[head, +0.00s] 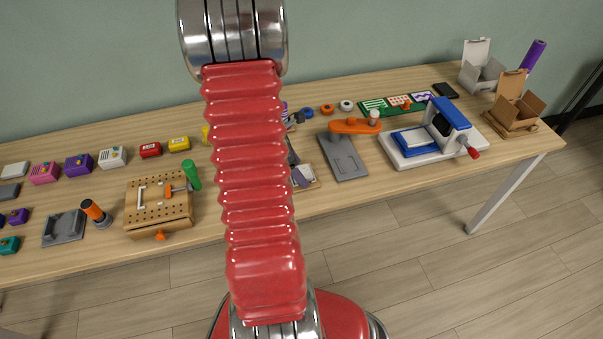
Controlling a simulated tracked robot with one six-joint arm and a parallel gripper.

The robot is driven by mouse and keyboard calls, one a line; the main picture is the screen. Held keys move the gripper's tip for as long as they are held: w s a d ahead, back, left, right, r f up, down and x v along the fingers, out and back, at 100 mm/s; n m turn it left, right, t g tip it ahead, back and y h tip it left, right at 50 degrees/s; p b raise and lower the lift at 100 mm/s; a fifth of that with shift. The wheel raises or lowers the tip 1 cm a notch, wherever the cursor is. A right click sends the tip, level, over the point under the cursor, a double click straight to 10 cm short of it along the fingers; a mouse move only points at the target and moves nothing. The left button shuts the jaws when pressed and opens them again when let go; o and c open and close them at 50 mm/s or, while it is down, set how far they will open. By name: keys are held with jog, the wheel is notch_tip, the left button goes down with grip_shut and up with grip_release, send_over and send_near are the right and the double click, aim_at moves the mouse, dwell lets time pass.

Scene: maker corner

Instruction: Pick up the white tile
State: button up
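A plain flat white tile (15,170) lies at the far left of the table, near its back edge. A grey tile (9,191) lies just in front of it, and a pink box with a small knob (44,173) stands to its right. My gripper is out of the frame. My red ribbed arm rises through the middle of the view, well to the right of the white tile, and hides part of the table.
The wooden table (62,273) is crowded with several small coloured boxes, a pegboard box (158,214), a grey holder (64,228) and an orange-topped cylinder (96,213). A blue-and-white press (432,134) and open cartons (515,104) stand at right. The front strip is mostly bare.

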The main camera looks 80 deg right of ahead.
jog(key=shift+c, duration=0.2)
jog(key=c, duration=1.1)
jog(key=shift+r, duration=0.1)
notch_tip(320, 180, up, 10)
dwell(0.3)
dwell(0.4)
